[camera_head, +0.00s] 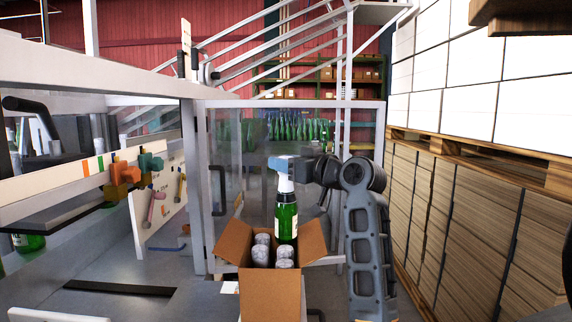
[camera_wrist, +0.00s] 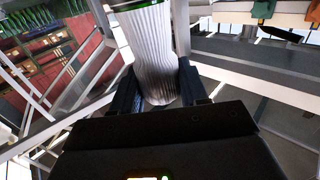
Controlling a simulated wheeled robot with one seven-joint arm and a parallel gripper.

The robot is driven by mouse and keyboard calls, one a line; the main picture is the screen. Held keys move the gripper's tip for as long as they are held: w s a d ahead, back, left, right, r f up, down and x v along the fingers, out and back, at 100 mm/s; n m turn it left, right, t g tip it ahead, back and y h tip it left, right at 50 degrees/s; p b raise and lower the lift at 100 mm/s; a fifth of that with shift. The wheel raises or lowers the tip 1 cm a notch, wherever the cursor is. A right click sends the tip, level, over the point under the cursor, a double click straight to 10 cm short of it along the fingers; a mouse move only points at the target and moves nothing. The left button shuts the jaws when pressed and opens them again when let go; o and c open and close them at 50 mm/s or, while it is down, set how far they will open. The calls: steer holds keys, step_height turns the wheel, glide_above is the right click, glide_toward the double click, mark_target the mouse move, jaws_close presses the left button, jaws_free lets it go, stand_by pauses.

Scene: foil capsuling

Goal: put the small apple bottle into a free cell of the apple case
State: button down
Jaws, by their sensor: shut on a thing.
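A green bottle (camera_head: 286,217) with a pale foil neck hangs upright from my gripper (camera_head: 284,172), above the back right part of an open cardboard case (camera_head: 268,291). My gripper is shut on the bottle's neck. In the wrist view the ribbed silver foil (camera_wrist: 152,50) sits between the dark fingers of my gripper (camera_wrist: 158,88). The case holds several silver-topped bottles (camera_head: 261,252) at its left and front right. The bottle's lower end is at the level of the case's opening; whether it is inside the rim cannot be told. Any marking on the case cannot be read.
The case's flaps (camera_head: 234,241) stand open on both sides. A glass-walled machine frame (camera_head: 150,82) is at the left, with coloured clamps (camera_head: 122,172) on it. Stacked cardboard (camera_head: 455,215) on pallets fills the right. Green bottles (camera_head: 300,130) stand behind glass at the back.

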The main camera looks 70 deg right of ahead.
mark_target(291, 187)
steer(key=shift+r+p, duration=0.9)
steer(key=shift+r, duration=0.45)
steer(key=shift+f+b, duration=2.9)
steer(key=shift+f, duration=1.15)
stand_by(0.8)
steer(key=shift+c, duration=2.4)
jaws_free()
steer(key=shift+f, duration=0.15)
steer(key=b+v, duration=0.1)
steer(key=v, duration=0.6)
steer(key=shift+s+a, duration=0.2)
steer(key=shift+s, duration=0.15)
